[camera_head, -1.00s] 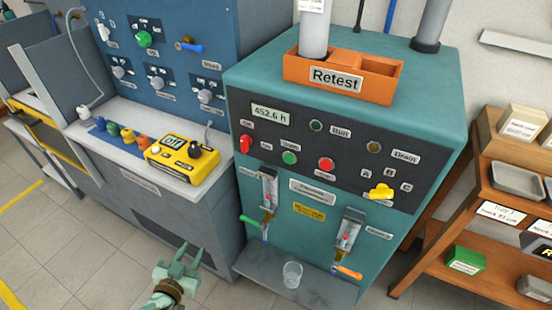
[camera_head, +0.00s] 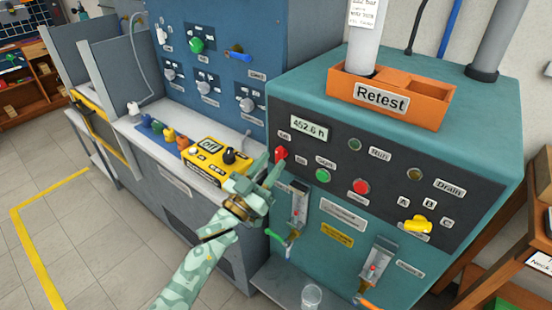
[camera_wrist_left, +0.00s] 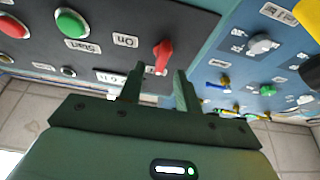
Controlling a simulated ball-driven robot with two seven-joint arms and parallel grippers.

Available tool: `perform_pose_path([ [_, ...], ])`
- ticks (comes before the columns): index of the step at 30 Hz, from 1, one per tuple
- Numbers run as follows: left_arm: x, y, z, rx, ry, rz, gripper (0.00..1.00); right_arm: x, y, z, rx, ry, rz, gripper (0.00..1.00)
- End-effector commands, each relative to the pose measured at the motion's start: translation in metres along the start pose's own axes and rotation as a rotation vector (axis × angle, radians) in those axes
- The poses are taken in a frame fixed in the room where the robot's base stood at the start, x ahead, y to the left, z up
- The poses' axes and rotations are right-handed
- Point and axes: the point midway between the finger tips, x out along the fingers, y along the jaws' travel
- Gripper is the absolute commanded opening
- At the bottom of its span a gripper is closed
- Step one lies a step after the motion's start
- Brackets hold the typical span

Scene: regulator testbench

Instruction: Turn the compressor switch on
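The red compressor switch (camera_head: 281,154) is on the dark upper panel of the teal machine, at its left end. An "On" label (camera_head: 300,159) sits to its right and an "Off" label (camera_head: 284,135) above it. The handle looks turned toward the "Off" side. My left gripper (camera_head: 270,166) is close to the switch. In the left wrist view, the left gripper (camera_wrist_left: 158,76) is open, with the red switch (camera_wrist_left: 162,55) showing between and just beyond its fingertips. I cannot tell whether they touch. My right gripper is not in view.
A green button (camera_head: 323,175), a red button (camera_head: 361,186) and a yellow selector (camera_head: 418,225) share the panel. A yellow meter (camera_head: 205,165) stands on the neighbouring bench. A glass (camera_head: 311,297) stands below the panel. An orange Retest tray (camera_head: 430,118) is on top.

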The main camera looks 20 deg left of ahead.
Motion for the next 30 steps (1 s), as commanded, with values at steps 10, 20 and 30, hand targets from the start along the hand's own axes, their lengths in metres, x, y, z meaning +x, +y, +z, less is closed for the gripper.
perform_pose_path([
  [10,0.029,0.000,0.000,0.001,0.000,0.000,0.34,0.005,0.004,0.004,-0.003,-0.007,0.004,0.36],
  [20,0.029,0.000,0.000,0.001,-0.001,0.000,0.00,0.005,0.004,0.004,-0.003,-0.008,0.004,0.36],
  [30,0.029,0.000,0.000,0.020,-0.001,0.008,0.00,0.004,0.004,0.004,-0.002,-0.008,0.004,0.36],
])
